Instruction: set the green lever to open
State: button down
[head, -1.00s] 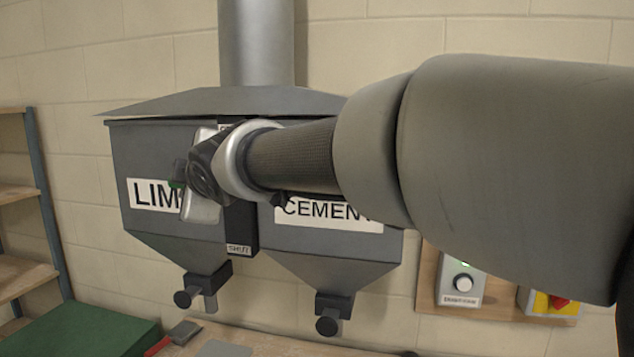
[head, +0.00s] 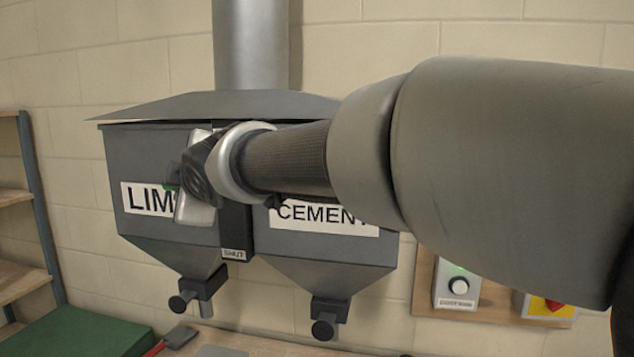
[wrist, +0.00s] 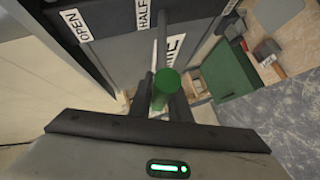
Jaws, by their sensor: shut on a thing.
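The green lever (wrist: 164,88) has a round green grip on a thin metal rod. In the wrist view the grip is between the two dark fingers of my gripper (wrist: 165,104), which is shut on it. The rod runs up just right of the HALF label (wrist: 144,14), with the OPEN label (wrist: 72,24) further left. In the head view my gripper (head: 173,186) is in front of the hoppers, and only a sliver of green shows beside it. The SHUT label (head: 233,254) is at the bottom of the dark label strip; my arm hides the strip's upper part.
The lime hopper (head: 135,165) and cement hopper (head: 345,250) hang on the wall, each with a dark outlet below. A control board (head: 423,285) is at right. Shelves (head: 22,270) stand left, and a green box (head: 75,333) is below.

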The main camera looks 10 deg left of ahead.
jog(key=shift+w+d, duration=0.1)
jog(key=shift+d, duration=0.05)
jog(key=c, duration=1.6)
grip_release()
jog(key=shift+c, duration=0.2)
jog(key=p+v, duration=0.3)
jog(key=v, duration=1.4)
jog(key=shift+d, duration=0.15)
